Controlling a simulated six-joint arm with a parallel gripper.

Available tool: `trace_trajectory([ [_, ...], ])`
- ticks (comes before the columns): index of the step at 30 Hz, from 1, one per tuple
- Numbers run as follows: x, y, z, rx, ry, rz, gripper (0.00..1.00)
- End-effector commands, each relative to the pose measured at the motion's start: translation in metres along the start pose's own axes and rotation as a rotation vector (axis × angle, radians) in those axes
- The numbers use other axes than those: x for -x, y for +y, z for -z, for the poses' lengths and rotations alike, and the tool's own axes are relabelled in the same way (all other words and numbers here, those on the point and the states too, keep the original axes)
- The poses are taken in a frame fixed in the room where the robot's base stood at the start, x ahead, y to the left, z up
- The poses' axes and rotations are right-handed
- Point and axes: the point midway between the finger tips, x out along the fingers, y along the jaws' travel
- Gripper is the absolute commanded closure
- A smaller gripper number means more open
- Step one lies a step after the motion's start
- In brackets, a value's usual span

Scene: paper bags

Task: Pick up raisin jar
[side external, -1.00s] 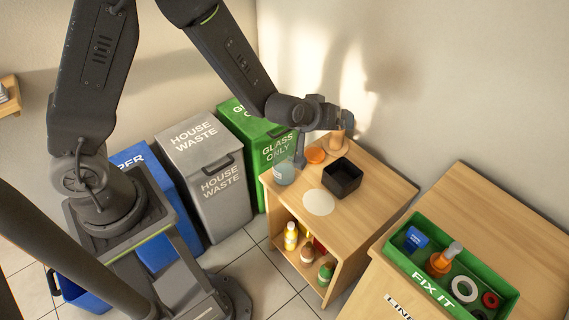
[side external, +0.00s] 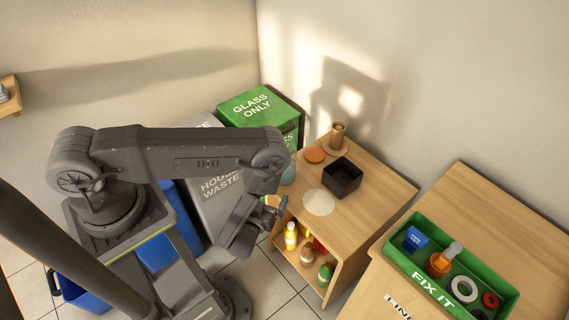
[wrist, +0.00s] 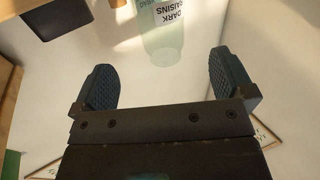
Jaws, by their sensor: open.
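The raisin jar (wrist: 163,42) is pale green and clear, with a white label reading "DARK RAISINS" upside down at the top of the wrist view. In the side view, a strip of the jar (side external: 289,175) shows at the left edge of the wooden cabinet top, mostly hidden behind my arm. My gripper (wrist: 165,82) is open and empty, its two dark blue padded fingers spread apart. The jar lies beyond the fingertips, roughly in line with the gap. In the side view my gripper (side external: 276,207) is in front of the cabinet's left side, partly hidden.
The cabinet top (side external: 368,205) also holds a black open box (side external: 342,178), an orange disc (side external: 315,155), a white disc (side external: 319,202) and a brown wooden piece (side external: 338,136). Bottles (side external: 291,236) stand on the shelf below. A green glass bin (side external: 255,104) stands behind.

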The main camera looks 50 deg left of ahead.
Motion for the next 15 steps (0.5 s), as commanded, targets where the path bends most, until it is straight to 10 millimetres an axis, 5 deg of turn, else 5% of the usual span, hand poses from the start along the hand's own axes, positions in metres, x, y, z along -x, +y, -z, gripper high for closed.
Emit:
trace_trajectory([
  [15,-0.078,-0.001,0.0,0.0,0.005,0.004,0.0],
])
